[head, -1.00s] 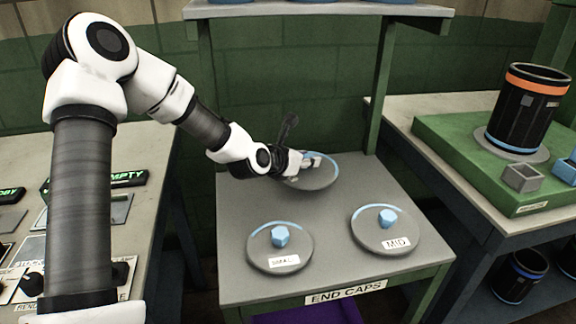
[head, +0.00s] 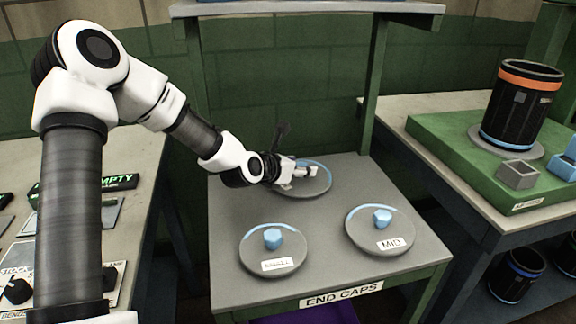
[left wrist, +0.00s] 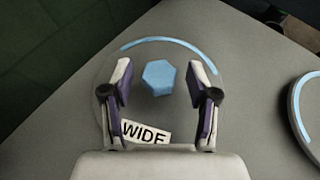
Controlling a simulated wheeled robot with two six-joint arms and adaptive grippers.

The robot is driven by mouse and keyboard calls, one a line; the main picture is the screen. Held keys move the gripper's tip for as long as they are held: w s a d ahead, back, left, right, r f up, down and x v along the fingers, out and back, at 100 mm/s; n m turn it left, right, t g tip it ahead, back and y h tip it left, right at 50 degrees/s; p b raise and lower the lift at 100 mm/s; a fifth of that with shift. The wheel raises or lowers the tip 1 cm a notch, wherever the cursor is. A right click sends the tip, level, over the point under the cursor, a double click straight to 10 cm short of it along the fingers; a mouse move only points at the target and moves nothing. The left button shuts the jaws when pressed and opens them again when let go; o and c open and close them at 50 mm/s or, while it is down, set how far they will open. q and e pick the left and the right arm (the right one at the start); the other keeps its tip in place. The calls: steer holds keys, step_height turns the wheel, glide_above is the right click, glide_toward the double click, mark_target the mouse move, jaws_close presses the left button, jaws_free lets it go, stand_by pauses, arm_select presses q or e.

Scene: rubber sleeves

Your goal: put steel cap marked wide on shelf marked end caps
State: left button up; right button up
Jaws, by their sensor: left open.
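The wide steel cap (head: 318,184) is a grey disc with a blue arc on its rim, lying at the back of the shelf marked END CAPS (head: 230,240). In the left wrist view its blue hexagonal knob (left wrist: 158,77) and WIDE label (left wrist: 145,133) show. My left gripper (head: 300,172) is open over the cap, with its fingers on either side of the knob and apart from it. In the head view the fingers partly hide the cap. My right gripper is not in view.
An upper shelf (head: 300,8) is above. A black cylinder with an orange band (head: 515,105) stands on a green block (head: 440,140) at right.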

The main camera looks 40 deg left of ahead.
arm_select(q)
steer(key=p+v, duration=0.6)
steer(key=v, duration=0.5)
steer(key=shift+s+r, duration=0.2)
steer(key=shift+s, duration=0.05)
